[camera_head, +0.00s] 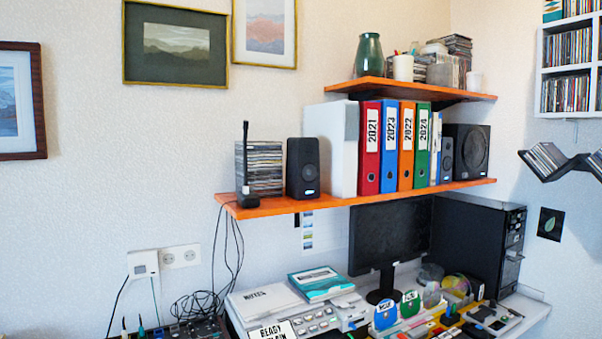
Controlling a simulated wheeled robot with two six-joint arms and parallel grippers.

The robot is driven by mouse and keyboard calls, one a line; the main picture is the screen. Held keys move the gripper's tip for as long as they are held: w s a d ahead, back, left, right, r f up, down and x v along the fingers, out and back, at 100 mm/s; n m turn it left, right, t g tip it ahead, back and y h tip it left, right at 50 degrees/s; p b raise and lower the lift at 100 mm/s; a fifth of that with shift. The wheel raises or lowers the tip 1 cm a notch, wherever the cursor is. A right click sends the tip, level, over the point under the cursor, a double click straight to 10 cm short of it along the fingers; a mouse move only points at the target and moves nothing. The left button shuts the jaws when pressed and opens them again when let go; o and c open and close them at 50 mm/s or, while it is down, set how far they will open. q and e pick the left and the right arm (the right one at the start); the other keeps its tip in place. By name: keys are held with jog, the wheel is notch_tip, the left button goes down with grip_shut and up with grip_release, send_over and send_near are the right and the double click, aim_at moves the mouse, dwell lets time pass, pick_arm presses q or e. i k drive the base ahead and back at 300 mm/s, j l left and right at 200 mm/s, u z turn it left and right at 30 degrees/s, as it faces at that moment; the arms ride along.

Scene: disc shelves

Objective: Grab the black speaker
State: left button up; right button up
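A small black speaker (303,168) stands upright on the left part of the orange lower shelf (270,206), just right of a stack of disc cases (262,168). Another small dark speaker (446,157) stands further right on the same shelf, beside the binders. A larger black speaker box (474,150) with a round cone stands at the shelf's right end, partly hidden behind the small one. Neither of my grippers is in view.
A black antenna device (246,180) stands at the shelf's left end, its cables hanging down. A white box (325,145) and coloured binders (390,145) stand right of the left speaker. Below are a monitor (388,237), a black computer tower (478,245) and a cluttered desk.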

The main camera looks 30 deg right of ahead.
aim_at(302, 171)
jog(key=k+l, duration=0.1)
jog(key=l, duration=2.05)
jog(key=i+u, duration=0.05)
